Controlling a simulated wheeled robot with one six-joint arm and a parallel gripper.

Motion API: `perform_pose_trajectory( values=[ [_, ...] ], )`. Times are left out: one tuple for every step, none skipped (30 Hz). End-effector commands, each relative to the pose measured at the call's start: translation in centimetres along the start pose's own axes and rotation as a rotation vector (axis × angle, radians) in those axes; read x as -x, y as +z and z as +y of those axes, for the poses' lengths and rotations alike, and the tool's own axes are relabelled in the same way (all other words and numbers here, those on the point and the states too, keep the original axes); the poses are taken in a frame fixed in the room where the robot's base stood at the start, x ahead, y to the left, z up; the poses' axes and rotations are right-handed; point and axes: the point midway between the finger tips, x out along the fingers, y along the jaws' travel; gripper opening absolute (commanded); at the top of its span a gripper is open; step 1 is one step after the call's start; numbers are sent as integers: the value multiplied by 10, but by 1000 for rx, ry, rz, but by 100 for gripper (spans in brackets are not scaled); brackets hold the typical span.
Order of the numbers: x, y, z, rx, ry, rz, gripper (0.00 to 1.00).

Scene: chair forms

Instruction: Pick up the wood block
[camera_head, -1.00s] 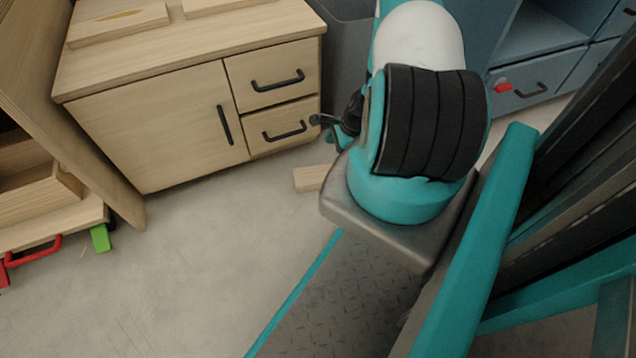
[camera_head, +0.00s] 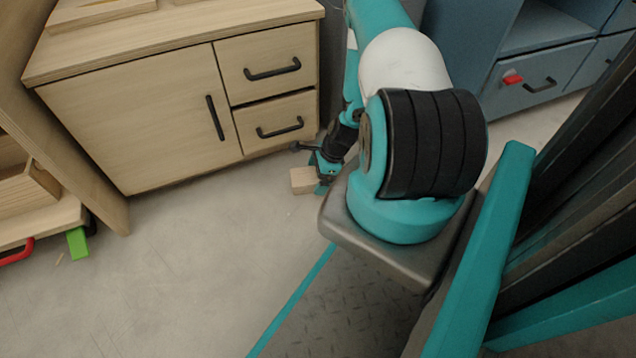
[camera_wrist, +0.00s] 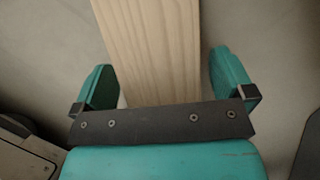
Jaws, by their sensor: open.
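The wood block (camera_head: 303,180) is pale and lies on the floor in front of the wooden cabinet. Its right part is hidden behind my arm in the head view. In the wrist view the block (camera_wrist: 150,45) runs from the top edge down between the two teal fingers. My gripper (camera_wrist: 165,80) is open, with one finger on each side of the block and a visible gap on both sides. In the head view my gripper (camera_head: 322,178) is small and partly covered, right at the block.
The wooden cabinet (camera_head: 140,115) with black handles stands just behind the block. A blue cabinet (camera_head: 545,70) with a red piece on it is at the upper right. A wooden unit with a green piece (camera_head: 77,242) is at left. The floor (camera_head: 180,290) between is clear.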

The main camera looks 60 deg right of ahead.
Motion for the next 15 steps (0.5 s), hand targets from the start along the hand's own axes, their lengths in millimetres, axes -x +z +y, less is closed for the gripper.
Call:
perform_pose_trajectory(
  values=[
    [0, 0, 0, 0, -1, 0, 100],
    [1, 0, 0, 0, -1, 0, 100],
    [1, 0, 0, 0, -1, 0, 100],
    [1, 0, 0, 0, -1, 0, 100],
    [1, 0, 0, 0, -1, 0, 98],
    [2, 0, 0, 0, -1, 0, 88],
    [2, 0, 0, 0, -1, 0, 82],
    [2, 0, 0, 0, -1, 0, 75],
    [2, 0, 0, 0, -1, 0, 66],
    [2, 0, 0, 0, -1, 0, 59],
    [2, 0, 0, 0, -1, 0, 52],
    [2, 0, 0, 0, -1, 0, 44],
    [2, 0, -1, 0, -1, 0, 44],
    [2, 0, -1, 0, -1, 0, 44],
    [2, 0, -1, 0, -1, 0, 44]
  ],
)
